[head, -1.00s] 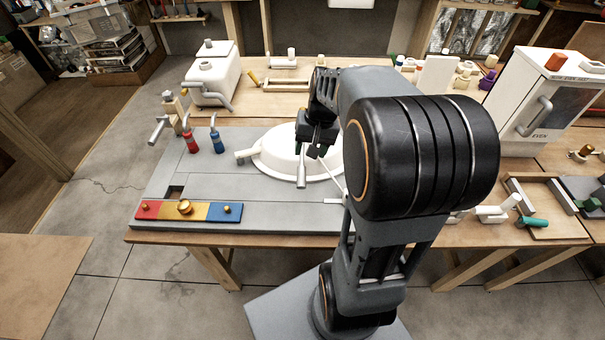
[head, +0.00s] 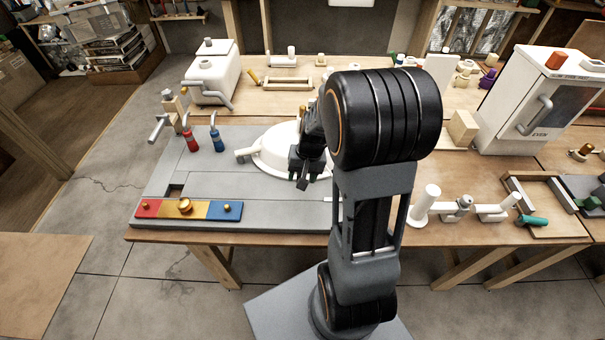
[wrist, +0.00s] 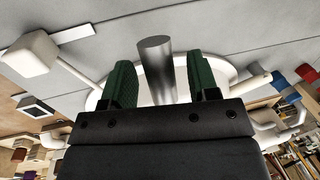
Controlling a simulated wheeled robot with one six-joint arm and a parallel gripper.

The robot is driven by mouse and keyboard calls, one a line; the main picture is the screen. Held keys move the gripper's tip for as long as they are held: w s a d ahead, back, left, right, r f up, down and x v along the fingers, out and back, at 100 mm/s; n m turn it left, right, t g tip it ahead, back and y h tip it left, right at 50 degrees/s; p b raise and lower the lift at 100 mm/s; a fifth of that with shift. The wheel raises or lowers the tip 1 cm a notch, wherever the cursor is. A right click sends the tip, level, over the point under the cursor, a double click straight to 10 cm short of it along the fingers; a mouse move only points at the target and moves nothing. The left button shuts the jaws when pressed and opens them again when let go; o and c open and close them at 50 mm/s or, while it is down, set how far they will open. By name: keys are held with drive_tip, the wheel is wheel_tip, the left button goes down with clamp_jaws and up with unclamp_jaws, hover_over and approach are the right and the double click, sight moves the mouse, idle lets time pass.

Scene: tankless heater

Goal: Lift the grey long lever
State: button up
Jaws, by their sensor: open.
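The grey long lever (wrist: 157,68) is a smooth metal cylinder seen nearly end-on in the wrist view. It stands up between the two green-padded fingers of my gripper (wrist: 163,80), with a visible gap on either side. In the head view my gripper (head: 302,183) points down over the front of the white round basin (head: 270,152) and hides the lever. The jaws are open, one finger on each side of the lever. Where the lever joins the basin is hidden.
A white-tipped handle (head: 246,154) sticks out left of the basin. Red (head: 191,142) and blue (head: 217,141) taps stand on the grey panel, with a coloured strip (head: 189,211) at its front. A white rod with a block end (wrist: 30,55) lies left in the wrist view.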

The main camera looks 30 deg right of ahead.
drive_tip(key=shift+c, duration=0.4)
clamp_jaws()
